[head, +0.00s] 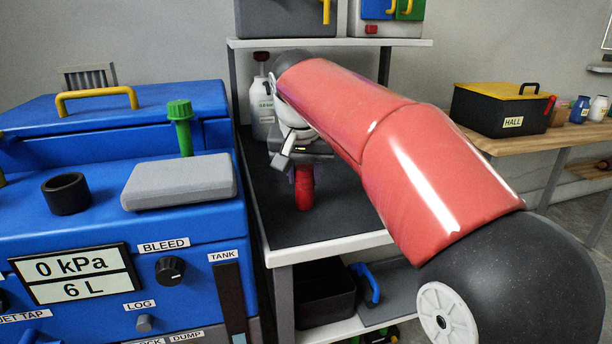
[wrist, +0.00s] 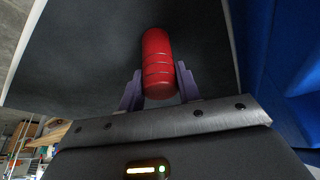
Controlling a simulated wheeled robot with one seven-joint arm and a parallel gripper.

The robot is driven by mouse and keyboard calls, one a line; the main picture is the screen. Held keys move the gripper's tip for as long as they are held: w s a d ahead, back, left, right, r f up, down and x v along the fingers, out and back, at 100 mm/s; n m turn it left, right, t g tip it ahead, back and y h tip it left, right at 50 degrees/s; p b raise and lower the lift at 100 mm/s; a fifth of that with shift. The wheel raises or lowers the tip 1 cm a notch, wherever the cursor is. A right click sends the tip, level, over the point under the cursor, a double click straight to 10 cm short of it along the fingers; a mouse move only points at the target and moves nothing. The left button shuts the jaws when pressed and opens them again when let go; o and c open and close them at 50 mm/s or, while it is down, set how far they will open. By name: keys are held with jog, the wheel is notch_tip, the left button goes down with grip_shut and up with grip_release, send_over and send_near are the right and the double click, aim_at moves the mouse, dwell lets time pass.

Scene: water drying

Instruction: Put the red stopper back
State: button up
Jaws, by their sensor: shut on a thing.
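The red stopper (head: 304,188) is a ribbed red cylinder. It is upright under my gripper (head: 303,168), over the dark top of the grey-framed shelf unit (head: 335,222). In the wrist view, the red stopper (wrist: 158,65) sits between the two purple-grey fingers of my gripper (wrist: 160,88), which are shut on it. I cannot tell whether its lower end touches the surface. A black open collar (head: 66,194) stands on the blue machine (head: 200,235) at the left. My red arm hides part of the shelf.
A green stopper (head: 180,125) stands upright on the machine, behind a grey pad (head: 180,181). A white bottle (head: 262,105) stands at the back of the shelf, close to my arm. A black bin (head: 328,293) sits below. A HALL box (head: 500,108) is on the wooden table at right.

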jog(key=shift+f, duration=0.15)
jog(key=o, duration=1.1)
jog(key=shift+c, duration=0.2)
jog(key=d+p+v, duration=0.1)
jog(key=p+v, duration=0.2)
jog(key=v, duration=0.9)
jog(key=s+d+f, duration=0.7)
jog(key=s+d, duration=0.2)
jog(key=s+d+f, duration=0.3)
jog(key=s+f, duration=0.3)
jog(key=f, duration=0.2)
jog(key=s+d+f+n+t, duration=0.1)
jog(key=s+d+f, duration=0.2)
jog(key=s+f, duration=0.4)
jog(key=shift+f+y, duration=0.3)
jog(key=shift+f, duration=0.35)
jog(key=shift+s+d, duration=0.1)
